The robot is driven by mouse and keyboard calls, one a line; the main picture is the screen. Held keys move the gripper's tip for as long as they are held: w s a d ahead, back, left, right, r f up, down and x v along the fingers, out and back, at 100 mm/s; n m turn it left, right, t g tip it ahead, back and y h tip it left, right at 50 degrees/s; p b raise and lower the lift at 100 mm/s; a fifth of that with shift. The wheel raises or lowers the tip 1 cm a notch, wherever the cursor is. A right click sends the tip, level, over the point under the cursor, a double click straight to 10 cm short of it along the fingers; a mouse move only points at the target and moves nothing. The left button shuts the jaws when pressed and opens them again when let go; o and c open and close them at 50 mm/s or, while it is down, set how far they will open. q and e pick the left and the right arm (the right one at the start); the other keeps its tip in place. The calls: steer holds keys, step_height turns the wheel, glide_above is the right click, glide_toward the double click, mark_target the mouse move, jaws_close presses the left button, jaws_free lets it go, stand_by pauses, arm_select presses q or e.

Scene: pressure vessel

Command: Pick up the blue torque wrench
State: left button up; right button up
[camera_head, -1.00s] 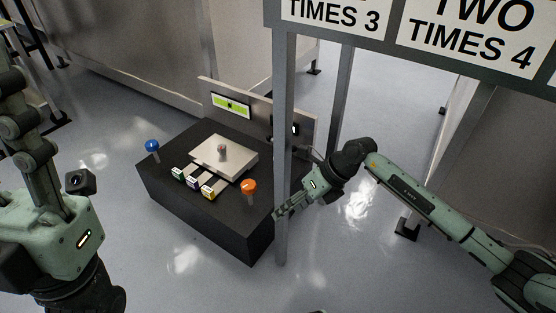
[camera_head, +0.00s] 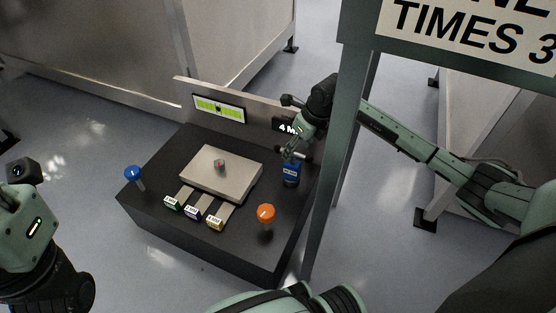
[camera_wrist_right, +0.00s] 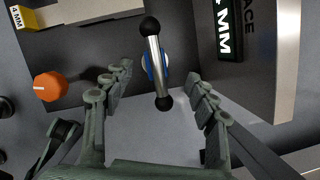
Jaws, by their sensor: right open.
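The blue torque wrench (camera_head: 291,174) stands upright at the right rear of the black block, below my right gripper. In the right wrist view its metal crossbar (camera_wrist_right: 157,65) with black ball ends lies between my fingers, with blue showing beneath. My right gripper (camera_head: 294,150) is open; in the wrist view its fingers (camera_wrist_right: 160,77) are on either side of the bar, with gaps at both sides. My left gripper's body (camera_head: 25,225) is at the left edge; its fingers are out of frame.
The black block (camera_head: 160,220) carries a light plate (camera_head: 222,172), a blue knob (camera_head: 133,173), an orange knob (camera_head: 265,212) and small labelled blocks. A panel (camera_head: 218,108) with displays stands behind the wrench. A grey-green post (camera_head: 335,170) rises just right of the block.

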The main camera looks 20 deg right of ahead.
mark_target(292, 167)
steer(key=shift+w+a+f, duration=0.1)
steer(key=shift+w+f, duration=0.1)
steer(key=shift+w, duration=0.05)
steer(key=b+x, duration=0.1)
steer(key=x, duration=0.1)
steer(key=b+x, duration=0.1)
steer(key=x, duration=0.2)
steer(key=b+x, duration=0.1)
steer(key=x, duration=0.1)
steer(key=shift+s+a+f, duration=0.15)
steer(key=shift+a+f, duration=0.1)
steer(key=shift+a, duration=0.1)
steer(key=shift+c, duration=0.6)
jaws_close()
steer(key=shift+r, duration=0.15)
